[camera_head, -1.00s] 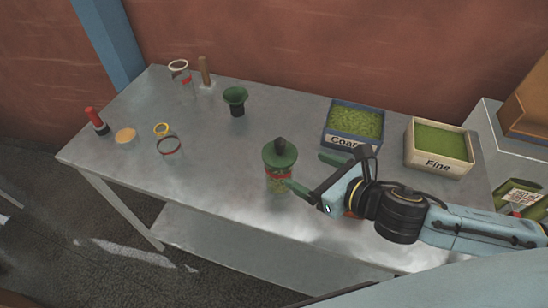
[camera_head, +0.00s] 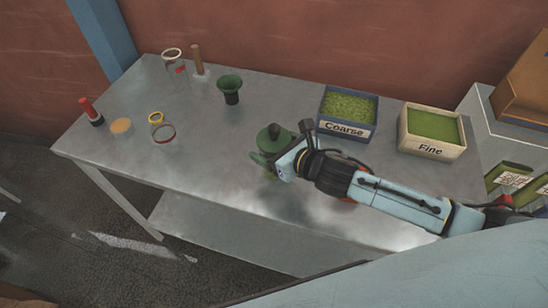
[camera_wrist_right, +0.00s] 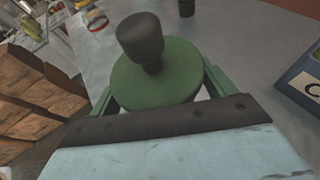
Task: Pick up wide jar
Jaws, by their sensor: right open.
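The wide jar (camera_head: 270,137) stands upright on the metal table, with a broad green lid and a dark knob on top. Its lid (camera_wrist_right: 150,84) fills the middle of the right wrist view. My right gripper (camera_head: 274,152) is at the jar, open, with one green finger on each side of it. In the wrist view the fingers (camera_wrist_right: 160,85) lie left and right of the lid; I cannot tell whether they touch the jar. The gripper hides most of the jar's body in the head view. My left gripper is not in view.
A Coarse box (camera_head: 345,128) and a Fine box (camera_head: 431,150) stand to the right. The table between is clear.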

